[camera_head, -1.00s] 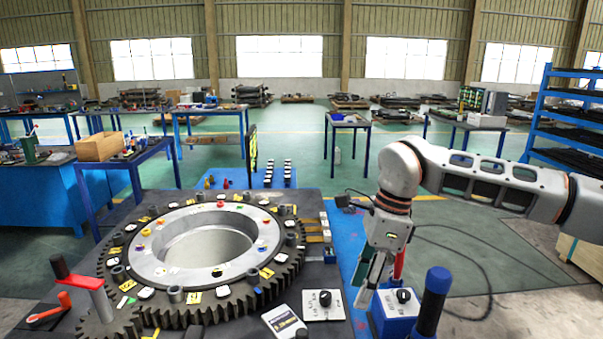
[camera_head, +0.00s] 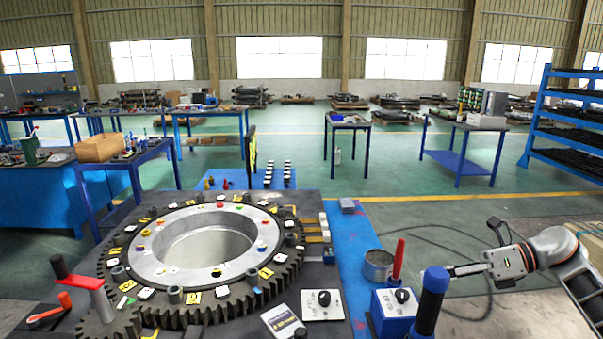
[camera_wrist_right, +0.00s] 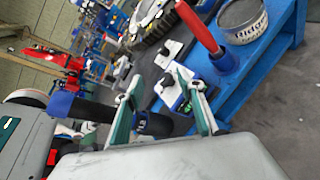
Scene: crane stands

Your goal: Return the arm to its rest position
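My right arm reaches in from the right edge in the head view. Its gripper (camera_head: 458,270) points left, just right of the dark post with a blue top (camera_head: 435,280). The right wrist view shows its two green-grey fingers (camera_wrist_right: 158,84) spread apart with nothing held between them. Beyond the fingers, the blue box with a black knob (camera_wrist_right: 172,90) shows on the stand. I cannot tell whether a fingertip touches the post. My left arm and gripper are not in view.
A large gear ring (camera_head: 180,310) lies on the dark table. A metal tin (camera_head: 378,266), a red handle (camera_head: 398,260) and the knob box (camera_head: 396,318) stand near my right gripper. Floor with a dark cable (camera_head: 440,240) lies beyond; that area is open.

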